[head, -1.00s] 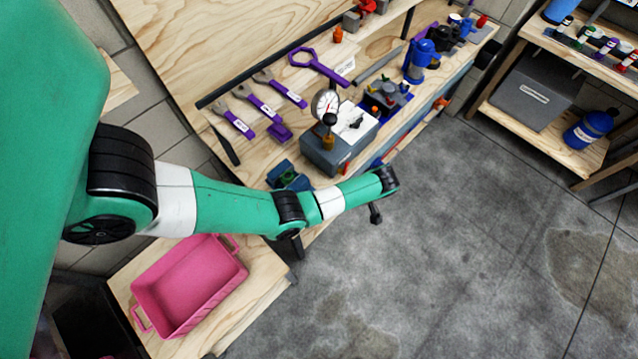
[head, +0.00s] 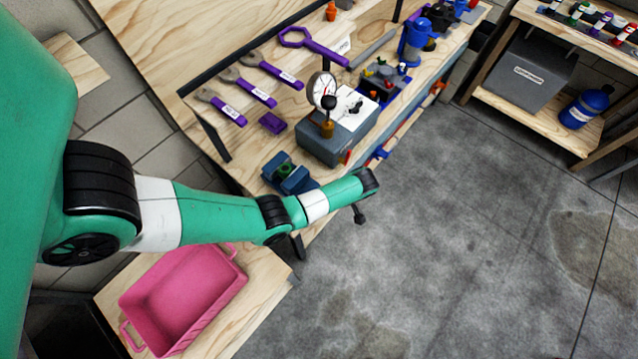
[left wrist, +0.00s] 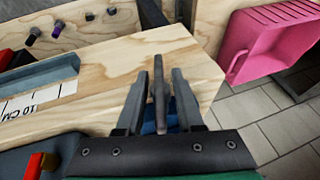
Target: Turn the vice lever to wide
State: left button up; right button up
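The blue vice (head: 288,175) sits at the near-left end of the workbench in the head view, its lower part hidden behind my left arm. In the left wrist view, a grey bar (left wrist: 158,82), which looks like the vice lever, stands between the fingers of my left gripper (left wrist: 160,98). The fingers are apart, one on each side of the bar, with narrow gaps showing. A little blue, likely the vice, shows low between them. In the head view the left gripper's fingers are mostly hidden by the arm. My right gripper is in no view.
A grey box with a dial gauge (head: 323,91) stands right of the vice. Purple-handled wrenches (head: 260,95) lie behind. A pink bin (head: 185,298) sits on a low wooden surface at the lower left. The floor (head: 440,230) to the right is clear.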

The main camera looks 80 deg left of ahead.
pick_arm(q)
grip_shut()
jog(key=t+y+p, duration=0.1)
jog(key=t+p, duration=0.1)
jog(key=p, duration=0.1)
jog(key=n+t+y+p, duration=0.1)
jog(key=t+y+p, duration=0.1)
jog(key=p, duration=0.1)
jog(key=t+y+p, duration=0.2)
jog(key=t+p, duration=0.1)
jog(key=shift+w+a+n, duration=0.2)
jog(key=shift+w+n, duration=0.1)
jog(key=shift+n, duration=0.1)
jog(key=shift+w+a+r+n+t+y+b, duration=0.15)
jog(key=shift+n+t+y+b, duration=0.4)
jog(key=shift+t+y+b, duration=1.4)
jog(key=shift+r+n+t+y+b, duration=0.1)
jog(key=shift+n+t+y+b, duration=0.65)
jog(key=shift+b, duration=2.4)
jog(key=shift+w+a+r+n+t+y+b, duration=0.15)
jog(key=shift+n+t+y+b, duration=0.25)
jog(key=shift+t+y+b, duration=1.15)
jog(key=shift+s+d+g+b, duration=0.1)
jog(key=shift+g+b, duration=0.45)
jog(key=shift+b, duration=0.4)
